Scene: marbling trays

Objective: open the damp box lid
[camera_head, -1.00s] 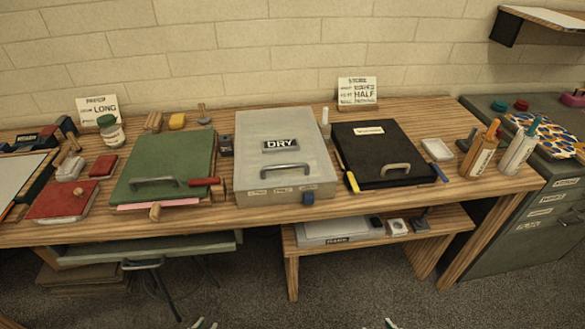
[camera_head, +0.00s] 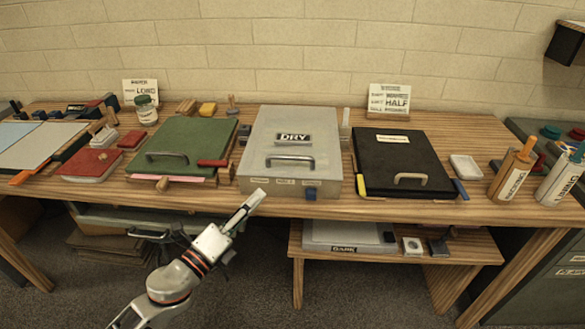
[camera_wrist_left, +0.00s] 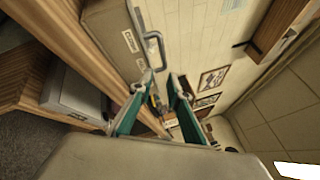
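A grey box (camera_head: 263,134) with a lid label reading DRY and a metal handle (camera_head: 290,160) stands mid-table, lid down. A black box (camera_head: 442,143) with a tan handle (camera_head: 410,179) stands to its right, lid down; its small label is unreadable. A pale box (camera_head: 345,231) with a dark label, not surely readable, lies on the lower shelf. I cannot tell by label which is the damp box. My left gripper (camera_head: 254,199) is in front of the grey box's lower front edge. Its teal fingers (camera_wrist_left: 157,88) are apart and empty in the wrist view. My right gripper is out of view.

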